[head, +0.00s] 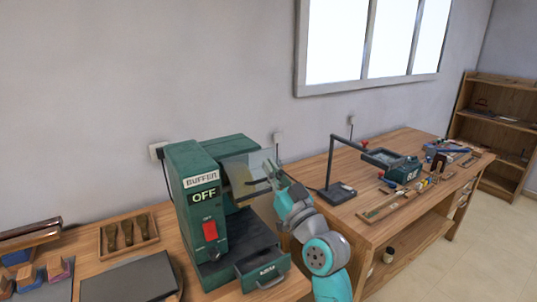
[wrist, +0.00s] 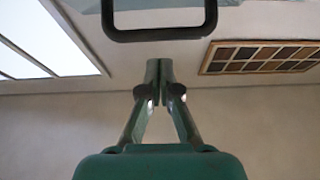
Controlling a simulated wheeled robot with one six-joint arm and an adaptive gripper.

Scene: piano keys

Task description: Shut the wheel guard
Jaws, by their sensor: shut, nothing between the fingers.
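The green buffer (head: 186,165) stands on the wooden bench, its display reading OFF above a red switch. Its wheel guard (head: 240,163) is a translucent panel, raised at the machine's right side; a tan shape, perhaps the wheel, shows dimly through it. A dark guard handle (head: 257,182) sticks out towards my gripper (head: 270,170). In the wrist view the handle (wrist: 160,36) is a dark loop at the top, with the panel's pale edge above it. My gripper (wrist: 162,92) is shut and empty; its tips appear just short of the loop, though contact is hard to judge.
A drawer (head: 263,272) at the buffer's base stands partly out below my arm. A wooden tray of brushes (head: 130,233) and a dark plate (head: 130,279) lie to the left. A second bench (head: 345,215) with a jointed lamp and tools stands to the right.

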